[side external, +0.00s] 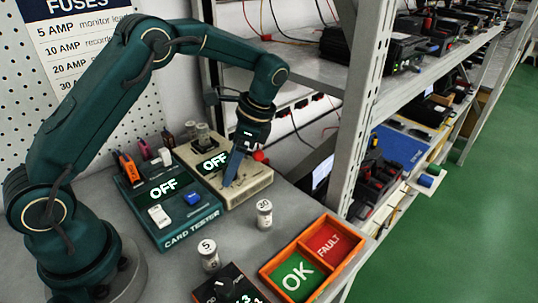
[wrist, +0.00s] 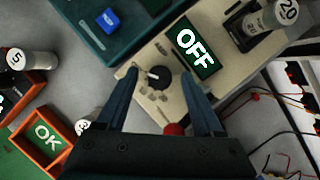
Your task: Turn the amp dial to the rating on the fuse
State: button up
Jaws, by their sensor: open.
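A beige tester (side external: 248,187) stands on the bench with a lit display reading OFF (wrist: 194,49). A black dial (wrist: 158,77) with a pale pointer mark is on its top face, below the display in the wrist view. A fuse marked 20 (wrist: 268,18) sits in a dark holder on the tester; it also shows in the side view (side external: 203,132). My gripper (wrist: 159,76) is open and pointed down over the tester, one finger on each side of the dial in the wrist view. I cannot tell whether the fingers touch it. In the side view my gripper (side external: 232,180) hides the dial.
A teal card tester (side external: 185,232) stands beside the beige one. An orange OK/FAULT tray (side external: 312,258) and a black box (side external: 228,287) are at the front. A red knob (wrist: 174,129) is near my fingers.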

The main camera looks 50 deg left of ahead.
grip_shut()
dwell(0.3)
jog(key=n, duration=0.2)
jog(key=n+g+h, duration=0.1)
jog(key=n, duration=0.1)
jog(key=shift+w+a+n+h, duration=0.1)
jog(key=shift+n+h, duration=0.2)
jog(key=shift+n, duration=0.1)
jog(key=n+h, duration=0.1)
jog(key=n, duration=0.3)
jog(key=shift+a+n+h, duration=0.15)
jog(key=shift+n+h, duration=0.15)
jog(key=shift+h, duration=0.1)
jog(key=n, duration=0.2)
jog(key=n+h, duration=0.1)
jog(key=n, duration=0.1)
jog(key=shift+a+h, duration=0.1)
jog(key=shift+h, duration=0.2)
jog(key=shift+n+t+h, duration=0.5)
jog(key=shift+n+h, duration=0.1)
jog(key=shift+n, duration=1.5)
jog(key=shift+a, duration=0.1)
